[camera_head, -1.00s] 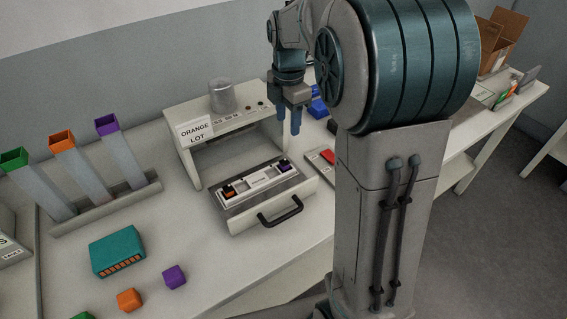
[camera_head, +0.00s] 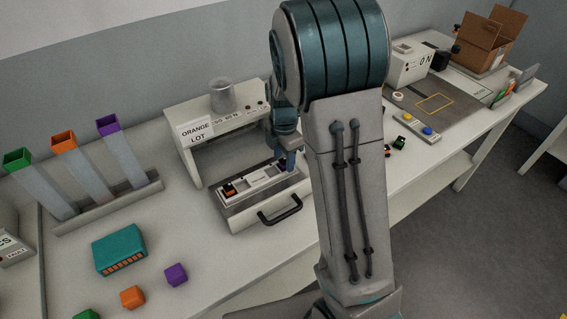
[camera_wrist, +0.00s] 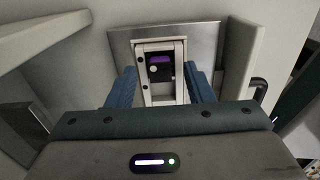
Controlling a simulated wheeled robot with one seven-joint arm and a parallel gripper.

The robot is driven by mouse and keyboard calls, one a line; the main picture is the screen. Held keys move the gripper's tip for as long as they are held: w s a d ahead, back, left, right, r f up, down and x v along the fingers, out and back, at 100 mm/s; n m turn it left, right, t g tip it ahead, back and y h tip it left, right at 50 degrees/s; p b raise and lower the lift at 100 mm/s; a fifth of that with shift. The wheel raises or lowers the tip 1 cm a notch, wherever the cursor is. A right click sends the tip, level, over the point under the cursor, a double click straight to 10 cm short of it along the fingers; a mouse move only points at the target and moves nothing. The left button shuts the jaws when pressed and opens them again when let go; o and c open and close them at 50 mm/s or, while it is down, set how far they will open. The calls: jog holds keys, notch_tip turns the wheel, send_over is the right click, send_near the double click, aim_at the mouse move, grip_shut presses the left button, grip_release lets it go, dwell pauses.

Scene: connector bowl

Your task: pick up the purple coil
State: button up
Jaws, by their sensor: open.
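A small black part with a purple top, which I take as the purple coil (camera_wrist: 160,66), sits in the far end of the white holder (camera_wrist: 182,94) in the wrist view. In the head view my gripper mostly covers that right end of the holder (camera_head: 252,186), which lies on the pulled-out drawer. My gripper (camera_wrist: 163,90) is open, its blue fingers on either side of the holder, with nothing between them that I can see held. In the head view my gripper (camera_head: 287,160) is low over the holder's right end. I cannot tell whether the fingers touch anything.
An orange-and-black part (camera_head: 229,190) sits at the holder's left end. A teal block (camera_head: 119,250), a purple cube (camera_head: 176,274) and an orange cube (camera_head: 132,297) lie at front left.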

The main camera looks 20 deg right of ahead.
jog(key=shift+f, duration=0.35)
grip_shut()
jog(key=shift+r, duration=0.1)
